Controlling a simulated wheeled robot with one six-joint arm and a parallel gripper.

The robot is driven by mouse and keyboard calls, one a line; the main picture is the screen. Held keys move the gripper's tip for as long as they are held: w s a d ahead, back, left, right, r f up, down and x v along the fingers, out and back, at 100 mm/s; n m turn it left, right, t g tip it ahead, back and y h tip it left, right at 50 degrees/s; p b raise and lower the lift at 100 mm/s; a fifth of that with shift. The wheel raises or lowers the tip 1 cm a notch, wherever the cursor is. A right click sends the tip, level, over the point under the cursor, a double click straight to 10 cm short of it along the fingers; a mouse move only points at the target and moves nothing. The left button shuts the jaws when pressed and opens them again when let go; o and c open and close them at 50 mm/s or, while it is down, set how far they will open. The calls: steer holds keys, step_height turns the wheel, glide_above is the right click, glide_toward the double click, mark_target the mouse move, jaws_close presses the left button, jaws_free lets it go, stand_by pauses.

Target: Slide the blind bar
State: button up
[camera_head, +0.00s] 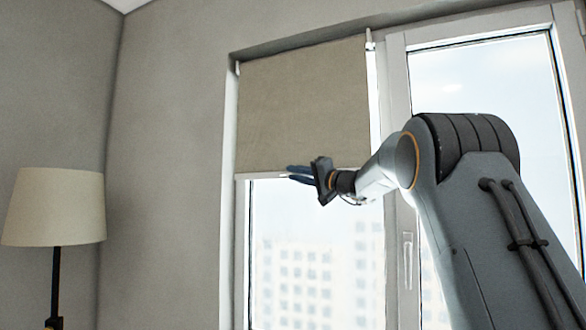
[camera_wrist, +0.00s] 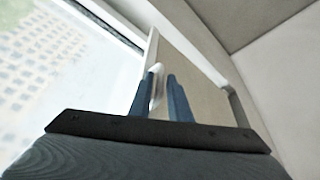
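The beige roller blind (camera_head: 303,105) hangs over the upper part of the left window. Its pale blind bar (camera_head: 258,175) runs along the bottom edge. My gripper (camera_head: 290,174) is at the bar, near its middle, with its blue fingers pointing left. In the wrist view, my gripper (camera_wrist: 162,80) has its two fingers apart, with a white piece (camera_wrist: 157,84) between them, close to the left finger. A gap shows between this piece and the right finger. The bar (camera_wrist: 153,46) extends beyond the fingertips there. Contact cannot be told.
The window frame (camera_head: 397,90) stands right of the blind, and a second window pane (camera_head: 485,80) is partly behind my arm. A window handle (camera_head: 407,262) sits below. A floor lamp (camera_head: 54,207) stands at the far left. The glass below the blind is uncovered.

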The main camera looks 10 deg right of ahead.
steer(key=shift+w+a+r, duration=0.15)
steer(key=shift+w+a, duration=0.25)
steer(key=shift+w, duration=0.1)
jaws_close()
step_height(320, 180, down, 20)
steer(key=b, duration=3.1)
steer(key=shift+f+b, duration=0.25)
steer(key=shift+b, duration=0.15)
jaws_free()
